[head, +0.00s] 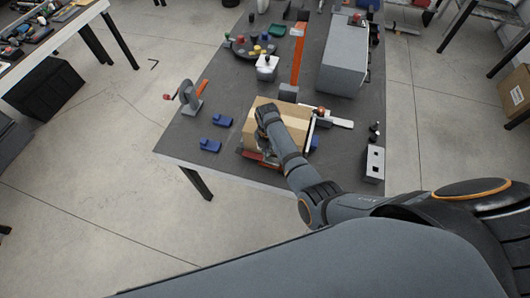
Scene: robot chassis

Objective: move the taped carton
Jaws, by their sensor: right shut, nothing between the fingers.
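The tan carton (297,117) sits near the front edge of the dark grey table, on or against a low fixture with red and grey parts. My right arm reaches across it from the lower right and hides part of its top and front. My right gripper (263,144) is at the carton's near left part, shut with nothing in it; its fingertips are small and partly hidden, so I cannot tell whether they touch the carton. Tape on the carton is not clear from here. My left gripper is not in view.
Blue blocks (210,145) and a grey stand with an orange handle (190,94) are left of the carton. A grey socket block (374,163) is to the right. A tall orange post (298,52) and a large grey box (343,65) stand behind.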

